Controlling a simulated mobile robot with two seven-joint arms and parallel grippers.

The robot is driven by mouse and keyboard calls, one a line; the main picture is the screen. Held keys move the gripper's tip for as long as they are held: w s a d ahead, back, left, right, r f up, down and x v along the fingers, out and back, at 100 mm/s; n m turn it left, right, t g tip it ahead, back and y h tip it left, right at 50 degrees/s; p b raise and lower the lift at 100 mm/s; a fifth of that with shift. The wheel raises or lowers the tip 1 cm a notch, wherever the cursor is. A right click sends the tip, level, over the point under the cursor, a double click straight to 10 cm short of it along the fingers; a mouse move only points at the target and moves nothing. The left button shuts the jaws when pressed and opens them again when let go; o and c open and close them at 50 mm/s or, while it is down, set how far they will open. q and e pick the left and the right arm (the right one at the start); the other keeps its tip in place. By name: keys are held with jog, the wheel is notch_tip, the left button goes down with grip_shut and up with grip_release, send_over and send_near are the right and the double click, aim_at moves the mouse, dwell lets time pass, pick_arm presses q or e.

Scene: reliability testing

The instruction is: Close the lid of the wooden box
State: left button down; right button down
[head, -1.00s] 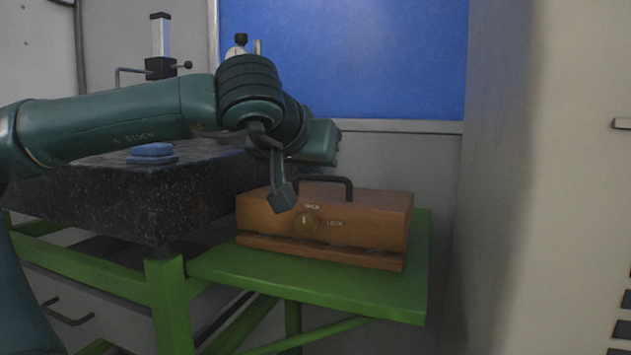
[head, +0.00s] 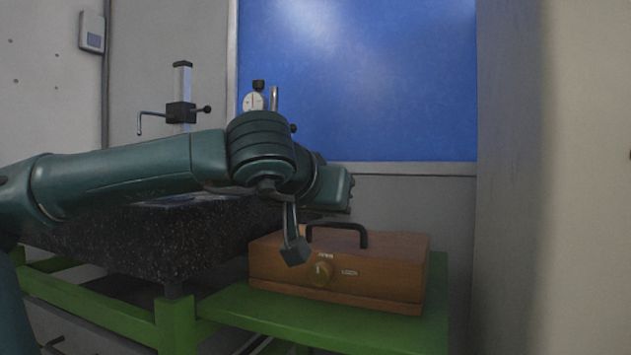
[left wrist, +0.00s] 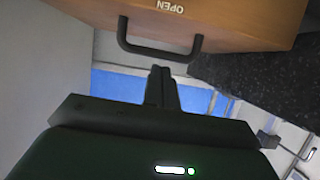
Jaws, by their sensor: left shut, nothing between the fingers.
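The wooden box (head: 385,270) stands on the green stand, with a black handle (head: 338,228) on top and a round brass dial on its front. Its lid looks down, with only a thin seam near the bottom of the front; I cannot tell whether it is fully seated. My left gripper (head: 294,250) is shut and empty, in front of the box's upper left part, pointing down. In the left wrist view the shut fingers (left wrist: 161,88) are near the handle, and the box (left wrist: 235,22) appears upside down. Contact cannot be told. My right gripper is not in view.
A dark granite slab (head: 110,240) on a green frame lies left of the box, with a measuring post (head: 181,95) behind. The green shelf (head: 250,308) is bare in front of the box. A grey wall (head: 508,200) stands at the right.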

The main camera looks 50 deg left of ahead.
pick_arm(q)
jog(key=s+d+r+p, duration=0.4)
jog(key=s+r, duration=0.3)
jog(key=shift+s+r, duration=0.15)
jog(key=shift+r, duration=0.15)
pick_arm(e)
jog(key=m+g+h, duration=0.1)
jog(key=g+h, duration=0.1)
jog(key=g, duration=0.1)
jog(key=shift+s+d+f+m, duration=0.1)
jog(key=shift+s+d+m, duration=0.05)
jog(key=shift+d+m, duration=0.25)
pick_arm(q)
jog(key=shift+r, duration=0.1)
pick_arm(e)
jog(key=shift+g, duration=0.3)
